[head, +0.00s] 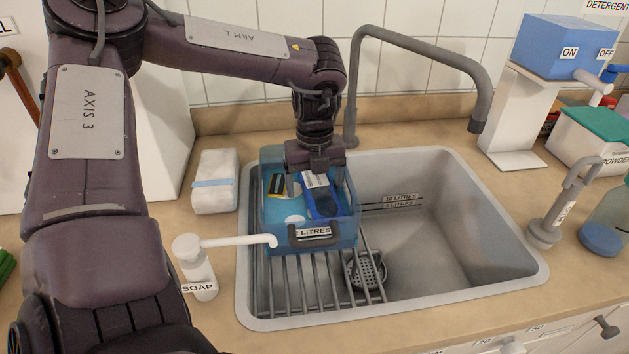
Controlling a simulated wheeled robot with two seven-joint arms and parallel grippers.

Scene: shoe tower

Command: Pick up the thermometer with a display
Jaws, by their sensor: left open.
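A blue see-through bin (268,238) labelled in litres stands on the rack at the left side of the sink. Inside it, at the right, is a blue and dark item (323,203) with a white label; it looks like the thermometer, but I cannot make out a display. A black and yellow piece (277,184) and a light blue surface lie to its left. My left gripper (313,186) points down into the bin, open, with its fingers at the blue item's upper end. I cannot tell whether they touch it. My right gripper is out of view.
The bin walls surround my left gripper. The tap (483,100) arches behind and right. A soap pump (196,266) reaches toward the bin's front left. A white folded cloth (215,181) lies left. The right basin (450,235) is mostly empty; a strainer (366,271) sits near the rack.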

